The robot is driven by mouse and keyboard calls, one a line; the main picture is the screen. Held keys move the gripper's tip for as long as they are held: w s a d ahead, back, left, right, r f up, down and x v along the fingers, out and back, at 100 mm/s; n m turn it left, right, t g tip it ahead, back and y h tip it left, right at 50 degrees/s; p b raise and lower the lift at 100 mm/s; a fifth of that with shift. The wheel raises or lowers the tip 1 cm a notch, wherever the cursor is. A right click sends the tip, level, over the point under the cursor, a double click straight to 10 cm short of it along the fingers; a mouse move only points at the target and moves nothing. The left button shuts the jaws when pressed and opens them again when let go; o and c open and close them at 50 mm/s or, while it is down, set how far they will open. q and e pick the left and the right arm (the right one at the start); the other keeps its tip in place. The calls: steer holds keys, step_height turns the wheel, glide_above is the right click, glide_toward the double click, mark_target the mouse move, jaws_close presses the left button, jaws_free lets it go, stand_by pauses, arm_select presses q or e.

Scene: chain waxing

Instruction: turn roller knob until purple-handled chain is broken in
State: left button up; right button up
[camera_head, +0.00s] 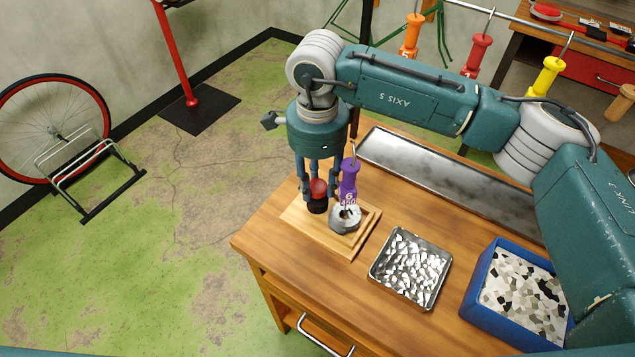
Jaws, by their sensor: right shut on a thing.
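The purple handle (349,178) stands upright over the grey metal roller (342,222), its lower end at the roller's top. The chain under it is too small to make out clearly. The roller sits on a wooden board (356,246) at the table's left corner. Just left of the roller is the red knob (318,187) with a black base. My right gripper (318,194) points down from above, its fingers shut around the red knob. The fingers partly hide the knob. My left gripper is out of view.
The wooden table (300,262) also holds a square metal tray of pale flakes (410,268), a blue bin of chips (472,302) and a long metal tray (440,175). Orange (410,37), red (478,52) and yellow (546,76) handles hang from a rail behind my right arm.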

steer(key=o, duration=1.1)
steer(key=shift+o, duration=0.2)
